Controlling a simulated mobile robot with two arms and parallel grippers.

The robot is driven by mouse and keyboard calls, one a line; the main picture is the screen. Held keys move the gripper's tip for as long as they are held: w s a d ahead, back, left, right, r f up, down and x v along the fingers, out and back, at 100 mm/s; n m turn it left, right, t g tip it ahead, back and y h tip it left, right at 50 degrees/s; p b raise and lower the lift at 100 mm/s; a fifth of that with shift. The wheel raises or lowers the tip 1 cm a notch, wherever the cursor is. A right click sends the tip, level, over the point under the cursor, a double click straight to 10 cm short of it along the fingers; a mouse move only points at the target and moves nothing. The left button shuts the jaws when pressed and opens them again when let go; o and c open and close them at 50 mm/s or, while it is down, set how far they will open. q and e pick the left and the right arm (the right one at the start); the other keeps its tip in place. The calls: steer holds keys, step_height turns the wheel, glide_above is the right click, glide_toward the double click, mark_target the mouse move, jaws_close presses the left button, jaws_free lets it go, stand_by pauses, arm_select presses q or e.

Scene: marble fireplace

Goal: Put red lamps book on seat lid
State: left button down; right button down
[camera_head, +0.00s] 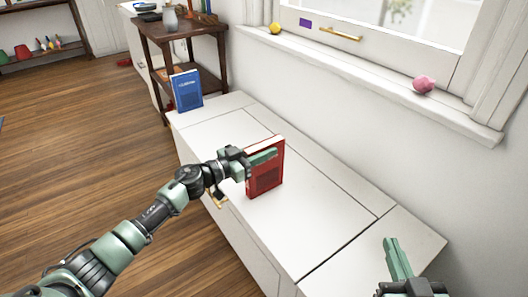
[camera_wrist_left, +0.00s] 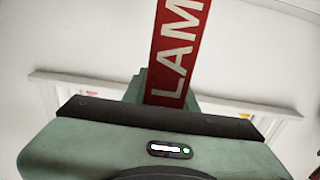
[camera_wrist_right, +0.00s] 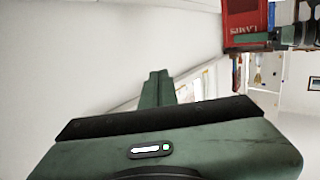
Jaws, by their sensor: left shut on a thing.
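The red lamps book (camera_head: 266,181) stands upright over the white seat lid (camera_head: 325,205) in the head view. Its lower edge is at or very near the lid; I cannot tell whether it touches. My left gripper (camera_head: 262,158) is shut on the book near its top. The left wrist view shows the red spine with "LAM" (camera_wrist_left: 178,50) between the fingers. The book also shows in the right wrist view (camera_wrist_right: 245,22). My right gripper (camera_head: 397,258) is shut and empty over the near right end of the bench, its fingers together in the right wrist view (camera_wrist_right: 157,88).
A blue book (camera_head: 187,90) stands at the far end of the bench. A dark wooden side table (camera_head: 180,30) is behind it. A pink object (camera_head: 424,84) and a yellow ball (camera_head: 274,28) sit on the window sill (camera_head: 350,72). The lid around the red book is clear.

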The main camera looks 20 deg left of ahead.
stand_by(0.3)
arm_select(q)
steer(key=c, duration=1.1)
jaws_free()
